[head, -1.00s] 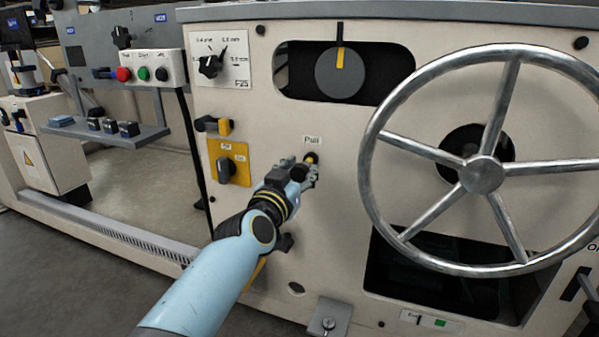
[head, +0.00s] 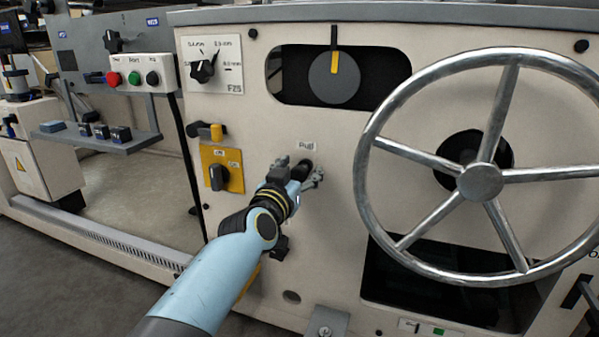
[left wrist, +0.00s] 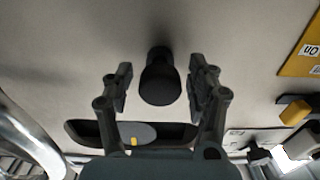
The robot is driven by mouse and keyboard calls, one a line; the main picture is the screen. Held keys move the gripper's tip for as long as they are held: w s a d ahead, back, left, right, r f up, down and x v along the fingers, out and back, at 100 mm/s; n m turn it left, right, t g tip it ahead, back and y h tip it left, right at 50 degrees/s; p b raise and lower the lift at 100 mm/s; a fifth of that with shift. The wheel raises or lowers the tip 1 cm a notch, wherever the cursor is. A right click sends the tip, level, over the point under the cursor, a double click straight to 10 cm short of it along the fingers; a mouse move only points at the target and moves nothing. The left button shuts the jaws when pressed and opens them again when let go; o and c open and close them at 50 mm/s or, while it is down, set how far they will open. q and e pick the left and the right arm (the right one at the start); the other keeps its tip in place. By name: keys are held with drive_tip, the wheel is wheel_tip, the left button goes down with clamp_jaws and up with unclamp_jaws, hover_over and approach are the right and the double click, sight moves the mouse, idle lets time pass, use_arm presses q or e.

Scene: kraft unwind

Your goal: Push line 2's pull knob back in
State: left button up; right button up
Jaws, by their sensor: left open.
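The black pull knob (head: 305,167) is on the cream machine front, just under the "Pull" label (head: 306,146). My left gripper (head: 299,172) is at the knob with its fingers spread to either side of it. In the left wrist view, the knob (left wrist: 161,82) stands out from the panel on a dark stem, between the two open fingers (left wrist: 161,90). There is a visible gap on both sides, so neither finger appears to touch it. How deep the knob sits cannot be told for certain. My right gripper is out of view.
A large metal handwheel (head: 481,182) stands out to the right of the knob. A yellow plate with a black rotary switch (head: 219,177) is to the left. A selector dial (head: 202,71) is at upper left. A dark slot with a round grey dial (head: 334,78) is above.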

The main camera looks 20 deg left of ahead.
use_arm(q)
drive_tip(key=s, duration=1.2)
drive_tip(key=shift+a, duration=0.2)
